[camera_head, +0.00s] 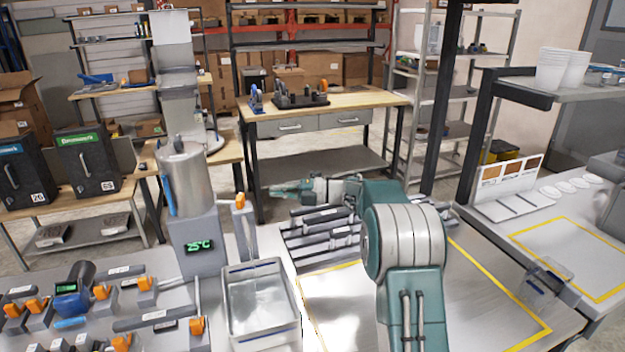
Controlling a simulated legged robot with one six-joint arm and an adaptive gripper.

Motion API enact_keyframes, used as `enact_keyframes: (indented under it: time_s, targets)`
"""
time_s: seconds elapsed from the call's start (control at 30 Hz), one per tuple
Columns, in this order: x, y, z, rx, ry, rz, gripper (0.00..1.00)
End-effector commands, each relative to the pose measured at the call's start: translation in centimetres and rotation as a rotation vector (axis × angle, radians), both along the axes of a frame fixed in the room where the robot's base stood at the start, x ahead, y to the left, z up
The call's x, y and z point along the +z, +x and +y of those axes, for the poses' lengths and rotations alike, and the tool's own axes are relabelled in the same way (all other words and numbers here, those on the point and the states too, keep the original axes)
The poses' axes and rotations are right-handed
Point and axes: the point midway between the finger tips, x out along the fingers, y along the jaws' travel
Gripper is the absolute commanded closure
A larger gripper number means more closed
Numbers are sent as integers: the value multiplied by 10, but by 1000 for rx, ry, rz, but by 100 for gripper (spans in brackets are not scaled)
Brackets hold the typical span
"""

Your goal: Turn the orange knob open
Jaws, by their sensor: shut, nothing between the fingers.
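Several orange knobs show. One orange knob (240,201) sits upright on a grey post beside the metal dispenser (186,180), which has a green "25°C" display. Others sit on grey valve bodies at the lower left, such as an orange knob (145,284) and an orange knob (122,343). I cannot tell which one the task means. My gripper (273,190) is small in view, pointing left, to the right of the knob on the post. It looks shut and empty, with a visible gap in the picture between it and that knob.
An open metal bin (262,337) stands below the dispenser. A yellow-outlined area (480,277) and a clear container (545,282) are at the right. Black lidded boxes (88,165) stand at the left.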

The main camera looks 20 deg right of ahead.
Motion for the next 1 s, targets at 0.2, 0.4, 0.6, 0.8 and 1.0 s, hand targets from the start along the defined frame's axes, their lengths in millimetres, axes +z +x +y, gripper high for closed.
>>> enact_keyframes:
  time_s: [0.2,0.4,0.6,0.8,1.0]
  targets:
    - [-1,10,-20,1,1,1,100]
    - [-2,20,-52,0,6,0,100]
    - [-2,31,-73,0,5,-1,100]
    - [-1,37,-80,2,1,0,100]
    - [5,33,-80,6,17,99,15]
